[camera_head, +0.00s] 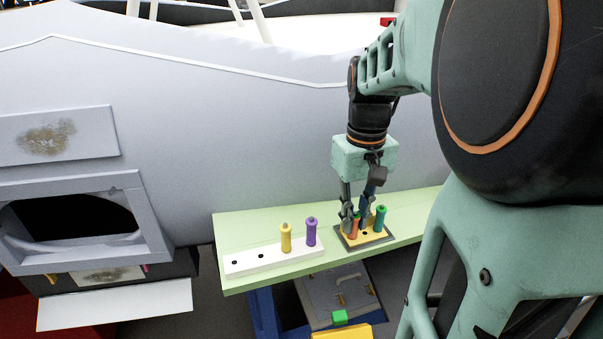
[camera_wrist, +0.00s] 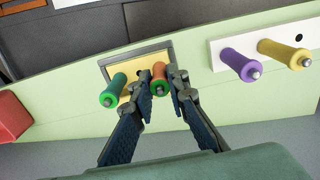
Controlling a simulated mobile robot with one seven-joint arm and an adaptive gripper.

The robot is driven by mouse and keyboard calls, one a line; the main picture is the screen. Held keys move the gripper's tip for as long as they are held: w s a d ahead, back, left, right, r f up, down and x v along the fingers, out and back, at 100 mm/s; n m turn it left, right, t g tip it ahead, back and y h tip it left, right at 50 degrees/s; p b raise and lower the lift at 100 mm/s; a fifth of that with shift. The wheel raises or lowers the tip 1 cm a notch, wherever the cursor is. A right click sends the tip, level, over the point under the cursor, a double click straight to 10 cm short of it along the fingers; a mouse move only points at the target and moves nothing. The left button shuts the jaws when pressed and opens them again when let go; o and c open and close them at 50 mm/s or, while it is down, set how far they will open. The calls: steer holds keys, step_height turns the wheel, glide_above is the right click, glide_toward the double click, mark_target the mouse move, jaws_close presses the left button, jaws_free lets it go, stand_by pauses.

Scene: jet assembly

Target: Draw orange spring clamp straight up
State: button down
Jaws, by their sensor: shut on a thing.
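The orange spring clamp (camera_head: 354,226) stands upright at the yellow plate with a dark frame (camera_head: 376,238). My gripper (camera_head: 356,220) reaches down from above, with its fingers closed around the clamp. In the wrist view the orange clamp (camera_wrist: 158,73) shows between the two fingertips of my gripper (camera_wrist: 157,88), with a green ring at its end. The fingers partly hide it, and I cannot tell whether its lower end is still seated in the plate. A green clamp (camera_head: 381,217) stands right beside it on the same plate and shows in the wrist view (camera_wrist: 114,90).
A white block (camera_head: 262,261) on the pale green bench (camera_head: 235,281) holds a yellow clamp (camera_head: 286,238) and a purple clamp (camera_head: 311,232), with open holes at its left. The grey fuselage (camera_head: 230,130) rises behind the bench. A red object (camera_wrist: 12,115) lies at the wrist view's left edge.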

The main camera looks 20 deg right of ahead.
steer(key=shift+r+p, duration=0.65)
steer(key=shift+r, duration=0.15)
steer(key=shift+r+p, duration=2)
steer(key=shift+r, duration=0.35)
steer(key=shift+f, duration=0.15)
